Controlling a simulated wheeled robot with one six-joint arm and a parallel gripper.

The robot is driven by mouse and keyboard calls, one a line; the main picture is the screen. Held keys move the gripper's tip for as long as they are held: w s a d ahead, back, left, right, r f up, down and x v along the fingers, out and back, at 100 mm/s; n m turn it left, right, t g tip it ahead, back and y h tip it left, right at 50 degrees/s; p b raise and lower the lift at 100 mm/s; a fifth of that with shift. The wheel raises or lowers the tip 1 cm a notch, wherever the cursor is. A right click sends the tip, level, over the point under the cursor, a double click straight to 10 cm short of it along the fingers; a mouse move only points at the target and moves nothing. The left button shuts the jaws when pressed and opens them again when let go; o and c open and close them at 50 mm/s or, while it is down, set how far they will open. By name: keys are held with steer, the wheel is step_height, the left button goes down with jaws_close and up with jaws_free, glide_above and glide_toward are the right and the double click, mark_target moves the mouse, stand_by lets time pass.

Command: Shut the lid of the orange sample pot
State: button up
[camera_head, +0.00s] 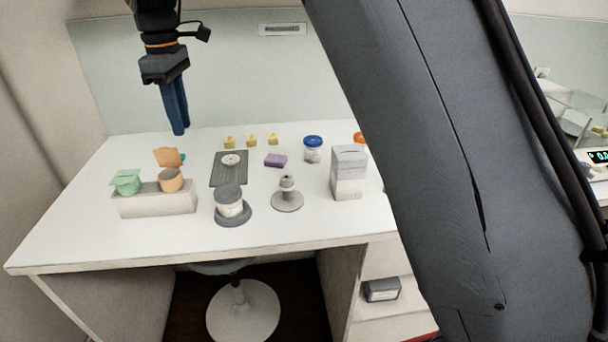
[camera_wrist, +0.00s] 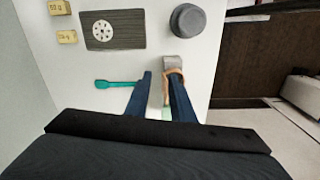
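The orange sample pot (camera_head: 171,182) sits in a pale grey block (camera_head: 155,205) at the left of the table. Its orange lid (camera_head: 167,157) stands raised, tilted up at the pot's back edge. A green pot (camera_head: 126,182), its lid also tilted, sits beside it in the block. My gripper (camera_head: 179,133) hangs pointing down above and behind the orange pot, apart from it, and is empty. In the wrist view my fingers (camera_wrist: 161,76) are apart. There, orange parts (camera_wrist: 173,72) show by the right finger, which partly hides them.
A teal spoon-like tool (camera_wrist: 118,84) lies near the fingers. A dark grey plate with a white disc (camera_head: 229,168), a grey-lidded jar (camera_head: 231,203), a purple block (camera_head: 276,160) and a box (camera_head: 348,172) stand to the right. The table's front left is clear.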

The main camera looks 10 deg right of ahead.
steer(key=s+d+f+m, duration=0.3)
steer(key=s+d, duration=0.1)
steer(key=d, duration=0.4)
steer(key=s+d+f+m, duration=0.3)
steer(key=s+d+m, duration=0.1)
steer(key=d, duration=0.5)
steer(key=s+d+f+m+p, duration=0.1)
steer(key=s+d+f+m, duration=0.3)
steer(key=d, duration=0.4)
steer(key=shift+s+d+t, duration=0.15)
steer(key=shift+s+t, duration=0.25)
steer(key=shift+s, duration=0.4)
steer(key=shift+f, duration=0.1)
